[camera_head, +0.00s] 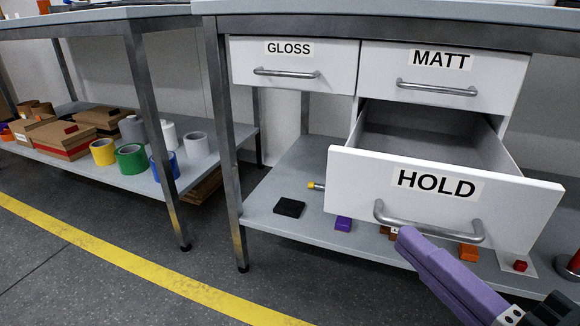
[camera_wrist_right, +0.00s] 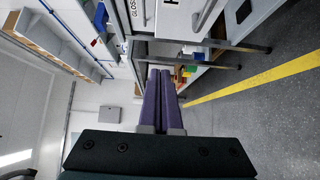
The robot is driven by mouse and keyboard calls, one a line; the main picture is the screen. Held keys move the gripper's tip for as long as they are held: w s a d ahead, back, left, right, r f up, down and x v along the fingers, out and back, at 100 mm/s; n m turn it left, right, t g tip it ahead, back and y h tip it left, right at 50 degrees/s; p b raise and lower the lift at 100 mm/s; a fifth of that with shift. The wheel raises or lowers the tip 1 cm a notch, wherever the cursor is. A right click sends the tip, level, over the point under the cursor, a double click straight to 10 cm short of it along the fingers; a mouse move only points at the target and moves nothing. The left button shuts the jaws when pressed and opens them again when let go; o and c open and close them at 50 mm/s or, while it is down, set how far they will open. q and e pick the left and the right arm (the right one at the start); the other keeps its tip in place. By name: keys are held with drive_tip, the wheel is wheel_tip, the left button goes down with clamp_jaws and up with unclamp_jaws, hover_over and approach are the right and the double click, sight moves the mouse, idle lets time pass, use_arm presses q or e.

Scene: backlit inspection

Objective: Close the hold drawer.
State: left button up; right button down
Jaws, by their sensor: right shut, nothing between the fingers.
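The hold drawer (camera_head: 350,190) is pulled well out, and its empty-looking inside shows behind the white front labelled HOLD. Its metal bar handle (camera_head: 430,229) runs along the lower front. My right gripper (camera_head: 408,240) has purple fingers, shut with nothing between them. In the head view its tips overlap the left part of the handle; I cannot tell if they touch it. The right wrist view shows the shut fingers (camera_wrist_right: 160,74) pointing toward the bench drawers. My left gripper is not in view.
The GLOSS drawer (camera_head: 290,82) and MATT drawer (camera_head: 440,86) above are shut. A bench leg (camera_head: 223,150) stands left. Floor in front is clear.

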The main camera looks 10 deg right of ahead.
drive_tip(key=x, duration=0.4)
drive_tip(key=d+b+x, duration=0.1)
drive_tip(key=x, duration=0.3)
drive_tip(key=d+x, duration=0.1)
drive_tip(key=x, duration=0.3)
drive_tip(key=shift+w+d, duration=0.2)
drive_tip(key=shift+w, duration=0.2)
drive_tip(key=shift+w+d, duration=0.25)
drive_tip(key=shift+w, duration=0.15)
